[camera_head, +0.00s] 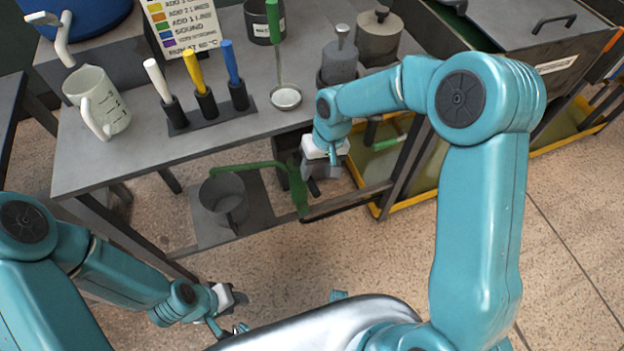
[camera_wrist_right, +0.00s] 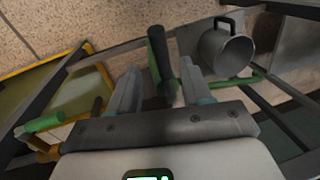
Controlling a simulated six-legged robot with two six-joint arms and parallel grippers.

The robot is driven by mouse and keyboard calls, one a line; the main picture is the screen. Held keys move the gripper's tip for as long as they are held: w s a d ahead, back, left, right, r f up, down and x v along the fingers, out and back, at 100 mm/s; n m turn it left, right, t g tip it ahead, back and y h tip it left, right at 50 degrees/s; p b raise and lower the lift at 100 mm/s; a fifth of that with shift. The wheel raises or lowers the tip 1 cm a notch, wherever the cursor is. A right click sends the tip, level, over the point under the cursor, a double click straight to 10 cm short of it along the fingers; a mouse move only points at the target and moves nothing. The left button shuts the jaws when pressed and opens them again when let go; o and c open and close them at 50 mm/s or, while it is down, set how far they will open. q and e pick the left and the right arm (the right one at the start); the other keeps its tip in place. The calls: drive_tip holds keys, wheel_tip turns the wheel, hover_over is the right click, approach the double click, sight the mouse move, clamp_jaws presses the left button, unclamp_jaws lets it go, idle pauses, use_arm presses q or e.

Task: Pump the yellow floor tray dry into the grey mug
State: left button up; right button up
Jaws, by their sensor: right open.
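The grey mug (camera_head: 222,203) stands on a low shelf below the bench, and in the right wrist view (camera_wrist_right: 226,50) its opening and handle show. A green pump spout (camera_head: 245,167) reaches over the mug. A green pump lever with a black grip (camera_wrist_right: 160,52) shows between the spread fingers of my right gripper (camera_wrist_right: 160,82); contact is not clear. My right gripper, also in the head view (camera_head: 325,168), is open beside the pump. The yellow floor tray (camera_head: 405,203) holds greenish liquid and lies right of the pump. My left gripper (camera_head: 230,309) is low at the front, its jaw opening unclear.
The bench (camera_head: 130,160) carries a white measuring jug (camera_head: 98,98), a rack of coloured handles (camera_head: 205,110), a ladle (camera_head: 284,95), a sign (camera_head: 183,25) and grey weights (camera_head: 378,38). Bench legs and frame bars surround the pump. Speckled floor in front is clear.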

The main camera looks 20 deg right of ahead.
sight(312, 182)
drive_tip(key=shift+w+a+f, duration=0.1)
drive_tip(key=shift+a+f, duration=0.1)
drive_tip(key=shift+f, duration=0.7)
drive_tip(key=shift+s+a+f, duration=0.1)
drive_tip(key=shift+a+f, duration=0.05)
drive_tip(key=shift+f, duration=0.75)
drive_tip(key=shift+w+a+f, duration=0.1)
drive_tip(key=shift+a+f, duration=0.1)
drive_tip(key=shift+f, duration=0.7)
clamp_jaws()
